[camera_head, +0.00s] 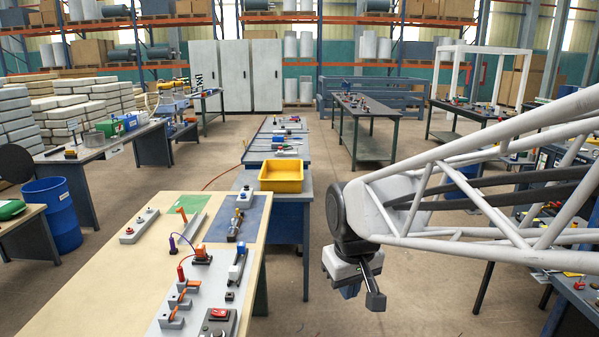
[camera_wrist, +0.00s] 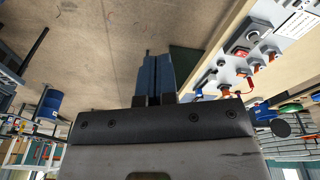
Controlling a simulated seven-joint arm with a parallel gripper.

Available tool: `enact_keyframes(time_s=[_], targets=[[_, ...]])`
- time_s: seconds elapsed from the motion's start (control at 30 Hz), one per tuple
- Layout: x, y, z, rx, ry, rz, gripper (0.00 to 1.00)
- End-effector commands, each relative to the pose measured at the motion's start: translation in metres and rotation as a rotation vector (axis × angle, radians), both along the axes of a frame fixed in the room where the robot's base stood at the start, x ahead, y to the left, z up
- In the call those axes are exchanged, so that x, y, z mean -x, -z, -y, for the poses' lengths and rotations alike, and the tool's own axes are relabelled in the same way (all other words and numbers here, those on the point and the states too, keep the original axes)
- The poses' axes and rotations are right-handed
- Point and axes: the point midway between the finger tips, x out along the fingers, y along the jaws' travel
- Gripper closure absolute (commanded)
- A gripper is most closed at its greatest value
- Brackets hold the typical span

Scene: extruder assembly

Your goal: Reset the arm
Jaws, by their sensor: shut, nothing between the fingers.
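My arm reaches in from the right in the head view, a white lattice frame ending in a dark round wrist joint. My gripper (camera_head: 350,291) hangs below that joint, pointing down, to the right of the workbench and over open floor. In the wrist view, my gripper (camera_wrist: 156,58) shows its two blue fingers side by side, closed together with nothing between them. The fingertips in the head view are small and partly hidden by the gripper body.
A wooden workbench (camera_head: 95,280) with a grey fixture plate (camera_head: 205,295) and several small parts stands left of the gripper. A yellow bin (camera_head: 281,176) sits on a blue-legged table behind it. Another bench (camera_head: 580,310) stands at the right. Bare floor lies around the gripper.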

Motion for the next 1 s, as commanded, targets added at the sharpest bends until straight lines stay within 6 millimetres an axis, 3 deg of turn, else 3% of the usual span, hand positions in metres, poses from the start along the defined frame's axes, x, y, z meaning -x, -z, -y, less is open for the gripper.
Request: enact_keyframes(time_s=[0.3,0.6,0.8,1.0], targets=[[0.07,-0.008,0.054,-0.018,0.183,0.04,1.0],[0.128,-0.004,0.086,-0.034,0.334,0.073,1.0],[0.146,0.0,0.094,-0.038,0.381,0.081,1.0],[0.148,0.0,0.095,-0.038,0.388,0.082,1.0]])
